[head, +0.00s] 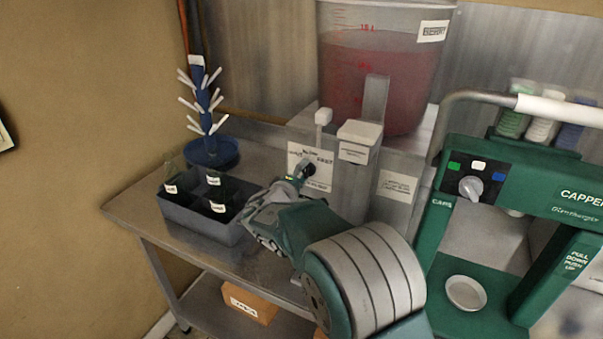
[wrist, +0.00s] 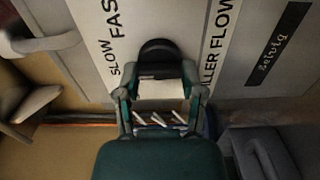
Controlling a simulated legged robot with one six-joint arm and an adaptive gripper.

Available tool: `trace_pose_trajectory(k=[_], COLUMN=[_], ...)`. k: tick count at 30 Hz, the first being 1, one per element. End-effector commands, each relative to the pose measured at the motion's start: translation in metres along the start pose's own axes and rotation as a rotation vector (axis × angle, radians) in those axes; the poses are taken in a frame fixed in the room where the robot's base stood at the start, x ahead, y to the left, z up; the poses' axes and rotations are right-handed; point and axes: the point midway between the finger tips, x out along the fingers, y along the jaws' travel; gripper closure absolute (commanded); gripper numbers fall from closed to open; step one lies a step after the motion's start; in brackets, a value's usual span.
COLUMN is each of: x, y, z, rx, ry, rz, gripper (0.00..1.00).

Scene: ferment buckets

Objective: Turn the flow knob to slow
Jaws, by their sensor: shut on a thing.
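The flow knob (wrist: 158,48) is a dark round knob on a white label plate (wrist: 108,48) in the wrist view. SLOW and FAST are printed on one side of it and FLOW on the other, with part of the wording hidden. My gripper (wrist: 160,82) has its two fingers on either side of the knob's front part and is shut on it. A pale patch shows between the fingers. In the head view my gripper (head: 302,171) is at the plate (head: 320,160) on the filler front and hides most of the knob. I cannot tell which word the knob points to.
A clear bucket of red liquid (head: 370,75) stands above the filler. A dark crate (head: 195,222) with several labelled bottles is left of my gripper, with a blue bottle tree (head: 207,110) behind it. A green capper (head: 520,190) stands close on the right.

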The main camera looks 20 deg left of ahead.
Motion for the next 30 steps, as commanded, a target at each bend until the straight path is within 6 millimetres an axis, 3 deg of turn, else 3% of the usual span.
trace_pose_trajectory(k=[8, 9, 10, 11, 23, 26, 30], x=[0.001, 0.001, 0.001, 0.001, -0.002, -0.011, -0.037], y=[-0.006, -0.006, -0.006, -0.006, -0.003, -0.002, -0.002], z=[0.004, 0.004, 0.004, 0.004, -0.001, -0.001, -0.001], rx=[-0.005, -0.005, -0.005, -0.005, -0.005, -0.004, -0.004], ry=[-0.007, -0.007, -0.007, -0.007, -0.002, -0.001, 0.0], rz=[-0.011, -0.011, -0.011, -0.01, -0.004, -0.004, -0.004], gripper=[0.96, 0.31, 0.17, 0.14, 0.14, 0.14, 0.14])
